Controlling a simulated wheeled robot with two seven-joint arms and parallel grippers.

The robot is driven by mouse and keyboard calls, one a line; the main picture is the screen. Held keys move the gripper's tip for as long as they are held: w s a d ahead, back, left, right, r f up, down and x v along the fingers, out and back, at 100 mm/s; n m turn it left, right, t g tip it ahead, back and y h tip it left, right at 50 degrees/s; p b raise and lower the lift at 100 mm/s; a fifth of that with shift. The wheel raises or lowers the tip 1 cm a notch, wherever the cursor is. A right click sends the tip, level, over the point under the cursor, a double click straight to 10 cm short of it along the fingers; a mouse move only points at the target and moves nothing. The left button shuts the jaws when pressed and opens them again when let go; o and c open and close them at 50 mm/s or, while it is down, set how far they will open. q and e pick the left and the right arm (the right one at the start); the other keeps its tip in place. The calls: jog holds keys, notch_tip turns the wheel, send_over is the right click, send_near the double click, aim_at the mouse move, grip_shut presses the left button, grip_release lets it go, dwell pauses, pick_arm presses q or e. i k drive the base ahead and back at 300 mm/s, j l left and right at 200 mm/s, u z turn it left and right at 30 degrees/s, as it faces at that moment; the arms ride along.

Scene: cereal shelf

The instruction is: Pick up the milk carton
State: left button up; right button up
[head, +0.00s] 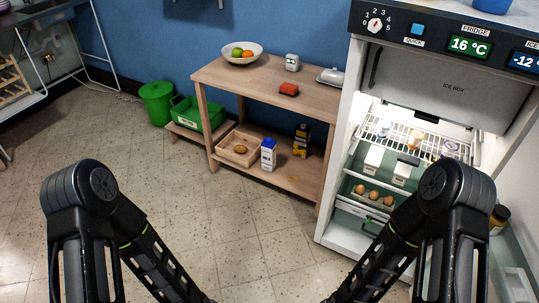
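A blue and white carton (268,154), which looks like the milk carton, stands upright on the lower shelf of a wooden table (225,80), near its front edge. It is right of a shallow wooden box (222,155) and left of a black and yellow carton (301,141). Nothing covers its front. Both my arms reach in from the bottom corners and bend down toward the bottom middle. Both grippers are below the frame's edge, so I cannot see them. Nothing of mine touches the carton.
An open fridge (336,190) with eggs (374,195) and containers stands at the right. The table top holds a fruit bowl (242,60), a red item (288,89) and a butter dish. A green crate (192,118) and bin (157,100) stand left. The floor ahead is clear.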

aim_at(268, 146)
jog(key=i+j+u, duration=0.2)
jog(key=i+u, duration=0.2)
jog(key=i, duration=0.45)
jog(key=i+l+u, duration=0.1)
jog(key=i+u, duration=0.35)
jog(key=i, duration=0.45)
